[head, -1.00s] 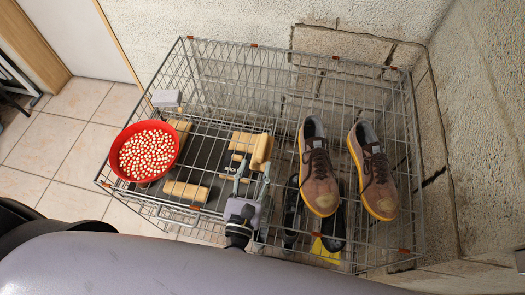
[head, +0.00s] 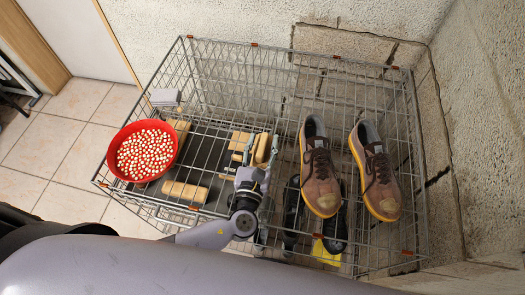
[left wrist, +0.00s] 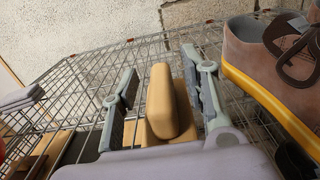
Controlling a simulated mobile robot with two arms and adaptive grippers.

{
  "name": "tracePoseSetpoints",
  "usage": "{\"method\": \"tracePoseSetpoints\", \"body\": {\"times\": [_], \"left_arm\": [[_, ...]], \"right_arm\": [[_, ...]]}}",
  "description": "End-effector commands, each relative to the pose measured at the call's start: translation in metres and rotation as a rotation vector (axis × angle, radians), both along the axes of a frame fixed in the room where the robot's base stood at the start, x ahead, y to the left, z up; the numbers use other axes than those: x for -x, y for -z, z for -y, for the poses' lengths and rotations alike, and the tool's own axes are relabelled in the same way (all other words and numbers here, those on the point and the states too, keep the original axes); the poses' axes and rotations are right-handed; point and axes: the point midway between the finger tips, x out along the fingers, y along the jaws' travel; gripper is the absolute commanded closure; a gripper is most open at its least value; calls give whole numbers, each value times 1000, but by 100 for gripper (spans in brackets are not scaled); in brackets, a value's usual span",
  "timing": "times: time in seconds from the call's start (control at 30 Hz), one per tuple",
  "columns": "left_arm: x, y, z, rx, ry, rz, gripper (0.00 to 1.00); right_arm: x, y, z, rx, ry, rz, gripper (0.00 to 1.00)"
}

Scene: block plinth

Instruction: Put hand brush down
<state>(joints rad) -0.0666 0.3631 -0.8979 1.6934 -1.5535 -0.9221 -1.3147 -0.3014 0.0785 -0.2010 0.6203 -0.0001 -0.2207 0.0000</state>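A tan, round-ended block that looks like the hand brush (head: 262,148) sits in the middle of the wire basket (head: 226,88). Its bristles cannot be made out. My left gripper (head: 259,150) is around it, one finger on each side. In the left wrist view, the brush (left wrist: 163,98) stands between the spread fingers of the left gripper (left wrist: 164,85). A clear gap shows on its left; the right finger is close, and I cannot tell if it touches. My right gripper is not in view.
A red bowl of small pale balls (head: 145,151) is at the basket's left. A pair of brown shoes (head: 320,172) is at the right, close to my gripper. Other tan blocks (head: 185,191) and a grey stack (head: 166,97) are at the left. Wire rims surround the basket.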

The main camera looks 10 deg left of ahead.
Motion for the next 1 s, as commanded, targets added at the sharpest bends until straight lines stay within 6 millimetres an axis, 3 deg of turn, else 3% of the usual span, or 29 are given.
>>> {"method": "tracePoseSetpoints", "body": {"times": [0.6,1.0], "left_arm": [[0,0,0,-1,0,0,100],[0,-1,0,0,0,1,100]], "right_arm": [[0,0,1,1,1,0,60],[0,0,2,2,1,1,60]]}}
